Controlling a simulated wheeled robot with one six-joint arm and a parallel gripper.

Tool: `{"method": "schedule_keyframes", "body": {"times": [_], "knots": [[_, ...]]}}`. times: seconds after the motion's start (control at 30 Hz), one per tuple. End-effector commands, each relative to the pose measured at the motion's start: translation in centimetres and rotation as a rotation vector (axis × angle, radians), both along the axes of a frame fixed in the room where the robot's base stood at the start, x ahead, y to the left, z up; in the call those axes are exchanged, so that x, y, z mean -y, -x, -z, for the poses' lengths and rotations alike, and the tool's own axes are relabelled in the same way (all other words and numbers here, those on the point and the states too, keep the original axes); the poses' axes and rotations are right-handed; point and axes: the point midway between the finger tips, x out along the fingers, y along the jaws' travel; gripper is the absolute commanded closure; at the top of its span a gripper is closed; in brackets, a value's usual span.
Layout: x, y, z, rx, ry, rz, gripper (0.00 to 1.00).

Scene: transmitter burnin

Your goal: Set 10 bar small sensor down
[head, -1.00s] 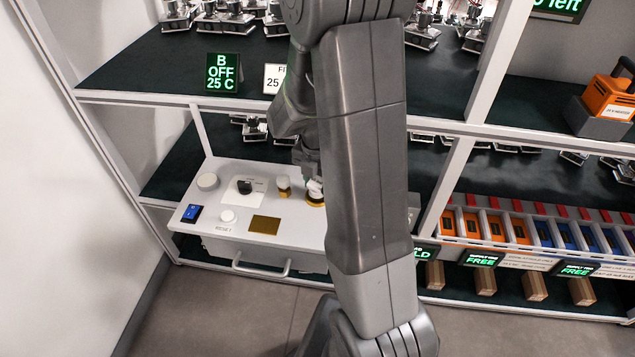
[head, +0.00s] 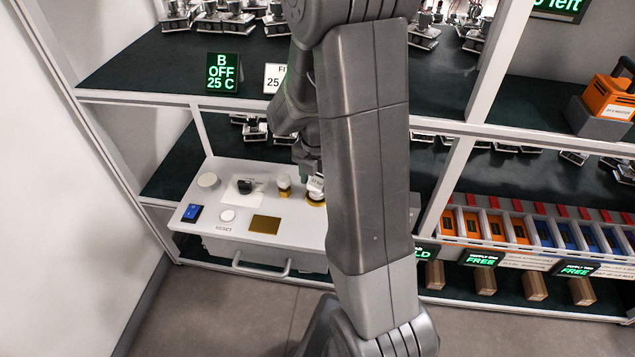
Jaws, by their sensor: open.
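A small light-capped part (head: 316,186), which looks like the sensor, stands upright on a brass-coloured round seat on top of the white bench unit (head: 235,178). My gripper (head: 309,174) is just above and beside it, open, and partly hidden behind my own forearm. I cannot tell whether the fingers touch the part. Its label is too small to read. A smaller brass fitting (head: 284,187) with a pale top stands to its left on the same unit.
The unit also carries a black knob (head: 245,186), a blue switch (head: 192,213), a white reset button (head: 227,215) and a brass plate (head: 265,224). A shelf edge (head: 180,99) runs above it. A rack of orange and blue modules (head: 520,229) stands at right.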

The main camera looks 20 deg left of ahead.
Motion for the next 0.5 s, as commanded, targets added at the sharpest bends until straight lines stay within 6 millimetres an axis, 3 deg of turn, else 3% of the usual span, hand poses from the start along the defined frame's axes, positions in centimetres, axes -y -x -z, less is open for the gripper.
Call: {"method": "schedule_keyframes", "body": {"times": [0.3, 0.5], "knots": [[-0.1, -0.1, -6.7, 0.005, -0.005, 0.0, 0.4], [0.0, 0.0, -9.9, 0.002, -0.003, 0.0, 0.4]]}}
